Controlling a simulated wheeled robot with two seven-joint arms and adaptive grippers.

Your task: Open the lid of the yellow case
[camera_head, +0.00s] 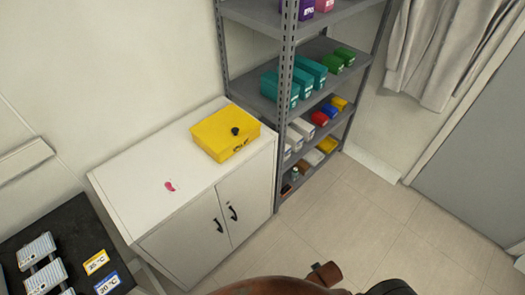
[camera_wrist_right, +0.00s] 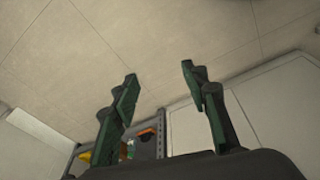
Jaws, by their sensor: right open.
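The yellow case (camera_head: 224,136) sits on the right part of the white cabinet's top in the head view. Its lid looks shut, with a dark round knob (camera_head: 235,131) on it and a dark handle or latch (camera_head: 240,144) on its front side. My right gripper (camera_wrist_right: 158,78) shows in the right wrist view with its two green and black fingers spread apart and nothing between them. It is away from the case. My left gripper is not in view.
The white cabinet (camera_head: 130,193) has two doors with dark handles. A small pink item (camera_head: 170,186) lies on its top. A grey shelf rack (camera_head: 285,100) with several coloured bins stands right beside it. A black table (camera_head: 60,235) is at the left. Floor (camera_head: 350,220) in front is clear.

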